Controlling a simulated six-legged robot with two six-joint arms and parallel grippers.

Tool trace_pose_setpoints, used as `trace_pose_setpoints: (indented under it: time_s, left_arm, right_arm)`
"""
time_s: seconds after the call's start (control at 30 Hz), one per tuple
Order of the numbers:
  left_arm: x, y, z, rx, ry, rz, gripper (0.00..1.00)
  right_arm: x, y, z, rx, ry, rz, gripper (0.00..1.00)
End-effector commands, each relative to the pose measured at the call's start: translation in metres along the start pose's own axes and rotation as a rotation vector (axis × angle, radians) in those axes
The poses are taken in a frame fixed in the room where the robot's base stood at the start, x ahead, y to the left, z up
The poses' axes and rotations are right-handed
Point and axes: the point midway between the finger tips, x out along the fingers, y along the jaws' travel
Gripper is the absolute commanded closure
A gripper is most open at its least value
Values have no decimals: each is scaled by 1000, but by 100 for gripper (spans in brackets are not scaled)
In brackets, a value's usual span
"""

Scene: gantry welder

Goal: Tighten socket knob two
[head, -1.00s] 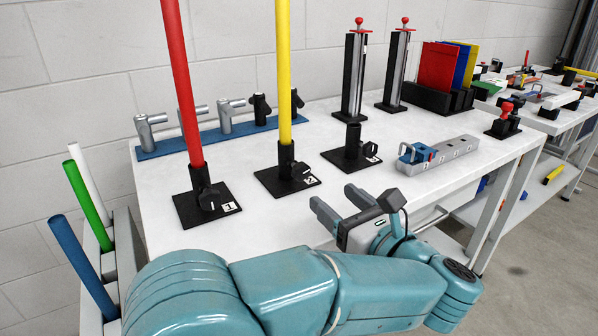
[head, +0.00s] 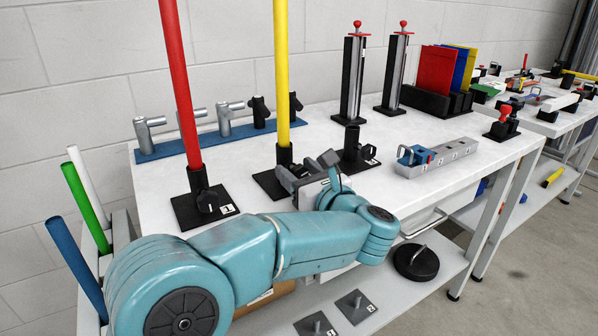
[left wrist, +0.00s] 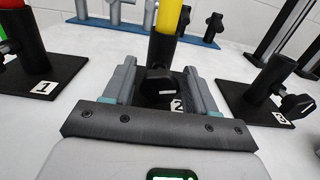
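Socket two is a black upright tube (head: 284,155) on a square black base, with a yellow rod (head: 281,75) standing in it. In the left wrist view, its black knob (left wrist: 158,82) faces me above the "2" label (left wrist: 177,105). My left gripper (head: 293,175) is at this base; in the left wrist view, its grey fingers (left wrist: 160,85) are open, one on each side of the knob, with gaps visible. In the head view the gripper hides the knob. My right gripper is in neither view.
Socket one (head: 205,200) with a red rod (head: 180,85) stands to the left, and empty socket three (head: 353,150) to the right. A grey block with a blue clamp (head: 436,157) lies farther right. A blue strip (head: 190,144) with handles lies behind.

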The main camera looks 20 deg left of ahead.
Motion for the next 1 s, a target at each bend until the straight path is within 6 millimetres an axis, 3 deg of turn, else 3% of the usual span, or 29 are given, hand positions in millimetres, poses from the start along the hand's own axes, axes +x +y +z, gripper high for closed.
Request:
trace_pose_setpoints:
  time_s: [0.03,0.1,0.13,0.57,1.0]
  left_arm:
    - [0,0,0,0,0,0,61]
    - [0,0,0,0,0,0,84]
    - [0,0,0,0,0,0,90]
    - [0,0,1,46,-3,0,91]
    - [0,-1,3,347,-5,0,91]
  right_arm:
    - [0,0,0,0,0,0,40]
    - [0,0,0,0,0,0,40]
    - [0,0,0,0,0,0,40]
    - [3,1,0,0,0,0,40]
    - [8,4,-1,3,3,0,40]
